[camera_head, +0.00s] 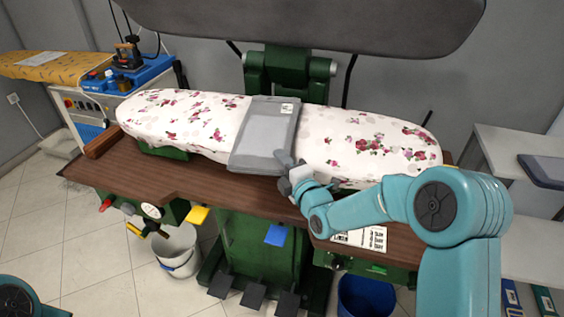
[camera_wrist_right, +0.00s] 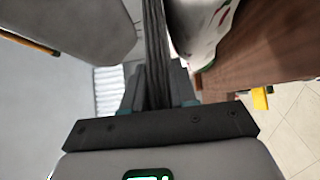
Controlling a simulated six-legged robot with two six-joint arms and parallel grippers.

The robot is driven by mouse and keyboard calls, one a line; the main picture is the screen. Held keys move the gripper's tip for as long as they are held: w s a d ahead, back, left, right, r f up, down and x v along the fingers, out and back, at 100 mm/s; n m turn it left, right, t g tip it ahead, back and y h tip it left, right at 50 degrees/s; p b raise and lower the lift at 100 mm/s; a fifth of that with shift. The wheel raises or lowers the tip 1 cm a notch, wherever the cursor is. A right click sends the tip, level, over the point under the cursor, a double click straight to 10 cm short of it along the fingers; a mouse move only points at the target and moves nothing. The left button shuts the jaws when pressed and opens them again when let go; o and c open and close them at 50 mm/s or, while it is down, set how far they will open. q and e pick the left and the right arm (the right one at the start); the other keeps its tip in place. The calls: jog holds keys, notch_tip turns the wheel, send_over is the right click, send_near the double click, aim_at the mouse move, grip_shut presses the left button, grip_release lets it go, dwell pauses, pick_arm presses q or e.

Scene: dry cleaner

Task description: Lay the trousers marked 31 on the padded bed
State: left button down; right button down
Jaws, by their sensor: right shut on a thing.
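The grey folded trousers (camera_head: 265,135) lie across the middle of the padded bed (camera_head: 345,140), which has a white cover with red flowers. A small white label (camera_head: 287,107) shows near their far end; its number is too small to read. My right gripper (camera_head: 286,162) is at their near right edge, shut on them. In the right wrist view the trousers (camera_wrist_right: 154,45) show edge-on between the fingers, beside the flowered bed (camera_wrist_right: 205,30). I cannot tell whether they rest fully on the bed. My left gripper is out of view.
The grey upper press head (camera_head: 310,18) is raised over the bed. The brown wooden table (camera_head: 170,186) runs along the bed's front. A dark folded garment (camera_head: 545,170) lies on a shelf at right. A white bucket (camera_head: 178,252) and blue bin (camera_head: 365,297) stand below.

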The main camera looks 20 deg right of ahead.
jog(key=shift+r, duration=0.1)
jog(key=c, duration=0.9)
grip_release()
jog(key=shift+f, duration=0.2)
jog(key=shift+r, duration=0.1)
